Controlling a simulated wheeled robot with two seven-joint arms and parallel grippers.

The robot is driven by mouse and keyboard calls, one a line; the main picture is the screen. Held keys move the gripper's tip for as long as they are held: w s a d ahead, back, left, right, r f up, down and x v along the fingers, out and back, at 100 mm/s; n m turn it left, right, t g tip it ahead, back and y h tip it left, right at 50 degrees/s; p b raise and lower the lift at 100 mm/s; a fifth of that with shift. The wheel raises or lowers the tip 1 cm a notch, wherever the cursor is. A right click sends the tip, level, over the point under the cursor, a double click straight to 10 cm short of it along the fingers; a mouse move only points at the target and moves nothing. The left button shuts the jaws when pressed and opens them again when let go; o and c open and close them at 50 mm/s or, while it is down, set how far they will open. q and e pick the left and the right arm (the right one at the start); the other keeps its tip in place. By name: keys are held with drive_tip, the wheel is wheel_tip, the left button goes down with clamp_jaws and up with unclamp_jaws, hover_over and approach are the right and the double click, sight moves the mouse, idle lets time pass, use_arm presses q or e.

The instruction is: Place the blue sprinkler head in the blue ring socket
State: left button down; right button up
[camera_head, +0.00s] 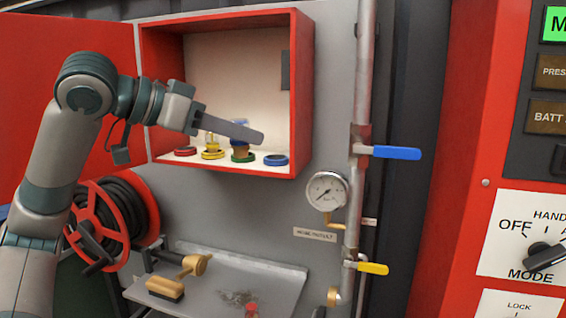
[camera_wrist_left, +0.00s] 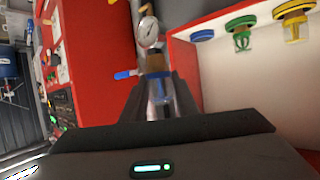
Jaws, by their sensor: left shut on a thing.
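My left gripper (camera_head: 250,133) is in front of the open red cabinet, above its floor. It is shut on the blue sprinkler head (camera_wrist_left: 158,84), which has a brass base and a blue band. The head appears upright, brass end down. The blue ring socket (camera_head: 276,160) lies on the cabinet floor, to the right of and below the fingertips, and looks empty. It also shows in the wrist view (camera_wrist_left: 202,35), which is upside down. My right gripper is not in view.
Green (camera_wrist_left: 241,24) and yellow (camera_wrist_left: 293,10) rings hold sprinkler heads beside the blue ring. A red ring (camera_head: 185,151) sits at the left. The cabinet's red right wall (camera_head: 301,95) stands close to the blue ring. A pipe with a blue-handled valve (camera_head: 396,153) stands further right.

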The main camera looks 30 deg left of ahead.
use_arm(q)
drive_tip(key=shift+s+r, duration=0.35)
drive_tip(key=shift+r, duration=0.05)
drive_tip(key=shift+a, duration=0.1)
drive_tip(key=shift+w+a, duration=0.1)
drive_tip(key=shift+w, duration=0.55)
drive_tip(key=w+a+p, duration=0.1)
drive_tip(key=w+p, duration=0.1)
drive_tip(key=w, duration=0.4)
drive_tip(key=w+a+f+p, duration=0.1)
drive_tip(key=w+a+p, duration=0.1)
drive_tip(key=w, duration=0.4)
drive_tip(key=w+a+f+p, duration=0.1)
drive_tip(key=w+p, duration=0.2)
drive_tip(key=w, duration=0.3)
drive_tip(key=shift+a+f+p, duration=0.1)
drive_tip(key=shift+a+p, duration=0.05)
drive_tip(key=shift+p, duration=0.15)
drive_tip(key=shift+s+a+f, duration=0.1)
drive_tip(key=shift+s+f, duration=0.05)
drive_tip(key=shift+f, duration=0.5)
